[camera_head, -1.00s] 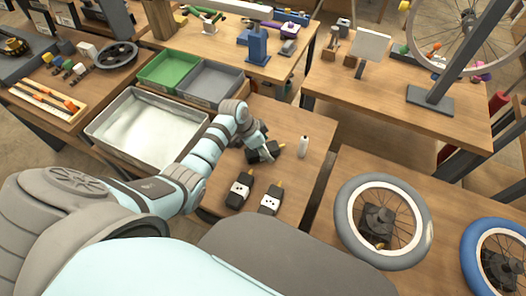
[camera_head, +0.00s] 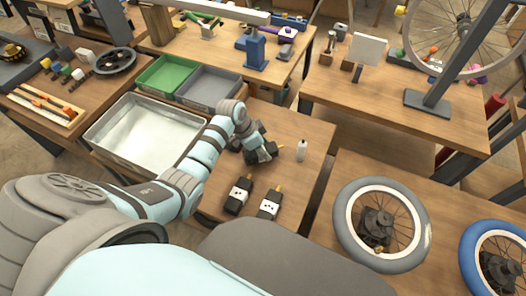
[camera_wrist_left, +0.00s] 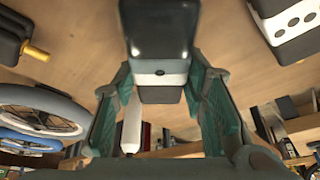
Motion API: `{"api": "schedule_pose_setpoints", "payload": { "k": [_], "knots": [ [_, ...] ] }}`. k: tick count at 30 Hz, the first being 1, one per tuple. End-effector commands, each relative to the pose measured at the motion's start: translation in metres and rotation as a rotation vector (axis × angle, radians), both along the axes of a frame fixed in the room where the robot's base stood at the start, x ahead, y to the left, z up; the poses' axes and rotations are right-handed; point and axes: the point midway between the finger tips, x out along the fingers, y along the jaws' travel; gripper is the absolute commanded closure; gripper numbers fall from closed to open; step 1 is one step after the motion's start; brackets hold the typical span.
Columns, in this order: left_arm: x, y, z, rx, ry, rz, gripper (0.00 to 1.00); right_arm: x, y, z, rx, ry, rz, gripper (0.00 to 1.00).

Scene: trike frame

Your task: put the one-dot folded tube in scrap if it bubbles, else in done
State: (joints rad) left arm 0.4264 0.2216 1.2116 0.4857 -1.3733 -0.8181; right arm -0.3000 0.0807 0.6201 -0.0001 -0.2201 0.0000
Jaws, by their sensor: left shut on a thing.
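My left gripper (camera_head: 264,153) is shut on a black folded tube near the middle of the small table. In the left wrist view the held tube (camera_wrist_left: 160,35) sits between the green fingers, and its white band shows one dark dot. Two other black folded tubes with white dotted bands and yellow tips lie nearer me, a left one (camera_head: 238,195) and a right one (camera_head: 269,205). A metal basin (camera_head: 91,135) with a pale, shiny inside stands left of the gripper. Behind it are a green bin (camera_head: 165,76) and a grey bin (camera_head: 210,88). My right gripper is out of view.
A grey-tyred wheel (camera_head: 345,220) and a blue-tyred wheel (camera_head: 468,260) lie on the right table. The small table's right part is mostly clear.

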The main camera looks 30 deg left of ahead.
Motion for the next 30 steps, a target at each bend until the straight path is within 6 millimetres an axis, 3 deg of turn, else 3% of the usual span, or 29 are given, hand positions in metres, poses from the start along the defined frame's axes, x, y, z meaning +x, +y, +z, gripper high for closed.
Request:
{"api": "schedule_pose_setpoints", "payload": {
  "k": [9, 15, 20, 25, 27, 30],
  "knots": [
    [0.002, 0.000, 0.122, 0.001, -0.008, -0.001, 0.98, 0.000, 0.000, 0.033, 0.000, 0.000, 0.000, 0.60],
    [0.001, 0.000, 0.174, 0.000, -0.004, 0.000, 0.98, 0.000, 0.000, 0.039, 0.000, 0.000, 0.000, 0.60],
    [0.000, 0.000, 0.187, 0.001, -0.001, 0.000, 0.98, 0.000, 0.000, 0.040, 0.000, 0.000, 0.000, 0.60],
    [0.000, 0.000, 0.187, 0.000, 0.000, 0.001, 0.98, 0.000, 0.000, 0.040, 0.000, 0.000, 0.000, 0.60],
    [0.000, 0.000, 0.187, 0.000, 0.000, 0.000, 0.98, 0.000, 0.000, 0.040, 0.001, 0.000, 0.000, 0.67],
    [0.000, 0.000, 0.187, 0.000, 0.000, 0.001, 0.98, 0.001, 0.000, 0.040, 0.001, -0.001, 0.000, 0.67]
  ]
}}
